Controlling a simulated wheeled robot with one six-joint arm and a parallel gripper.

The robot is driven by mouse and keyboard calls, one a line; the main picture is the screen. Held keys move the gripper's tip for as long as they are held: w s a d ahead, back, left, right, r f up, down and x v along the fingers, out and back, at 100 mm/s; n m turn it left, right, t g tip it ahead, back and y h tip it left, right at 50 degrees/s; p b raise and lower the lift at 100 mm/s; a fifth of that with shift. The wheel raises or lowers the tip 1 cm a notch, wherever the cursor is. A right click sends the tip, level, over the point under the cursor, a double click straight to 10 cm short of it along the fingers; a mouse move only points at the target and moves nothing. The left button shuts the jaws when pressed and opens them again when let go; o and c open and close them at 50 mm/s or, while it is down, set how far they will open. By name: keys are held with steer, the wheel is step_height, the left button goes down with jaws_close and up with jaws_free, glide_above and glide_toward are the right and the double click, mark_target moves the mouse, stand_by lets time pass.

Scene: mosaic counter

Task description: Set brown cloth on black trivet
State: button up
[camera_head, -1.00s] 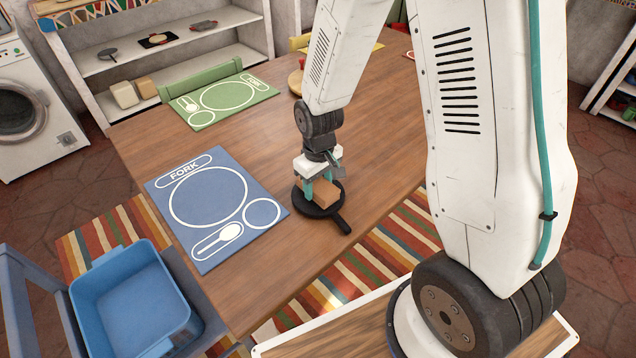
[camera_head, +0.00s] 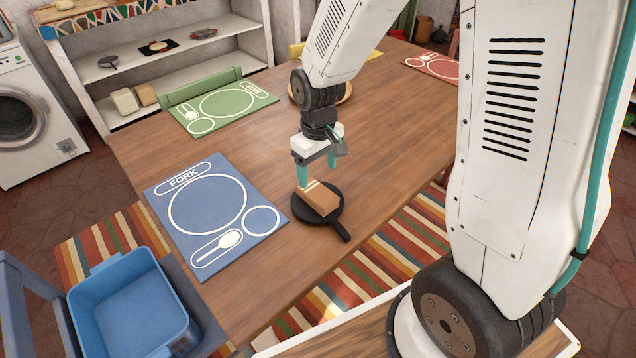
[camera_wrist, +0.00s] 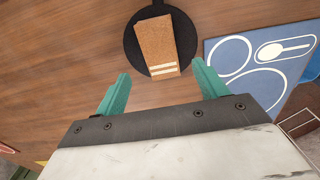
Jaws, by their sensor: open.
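The brown cloth (camera_head: 318,201) is a folded block with pale stripes at one end. It lies on the black trivet (camera_head: 340,226), a round pan-like disc with a handle, on the wooden table. My gripper (camera_head: 317,186) has teal fingers and is open, raised above the cloth's striped end. In the wrist view my gripper (camera_wrist: 160,82) is empty, its fingers apart and short of the cloth.
A blue placemat (camera_head: 217,215) lies just left of the trivet. A green placemat (camera_head: 223,105) and a round wooden board (camera_head: 341,93) are farther back. A blue bin (camera_head: 132,308) stands at lower left. The tabletop right of the trivet is clear.

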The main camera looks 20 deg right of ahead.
steer(key=s+d+r+m, duration=0.1)
steer(key=s+r, duration=0.4)
steer(key=r, duration=0.3)
steer(key=s+d+r+m, duration=0.1)
steer(key=s+r, duration=0.3)
steer(key=r, duration=0.3)
steer(key=s+r, duration=0.3)
steer(key=s, duration=0.3)
steer(key=s+d+r+m+t, duration=0.1)
steer(key=s+r, duration=0.2)
steer(key=s, duration=0.4)
steer(key=shift+m, duration=0.3)
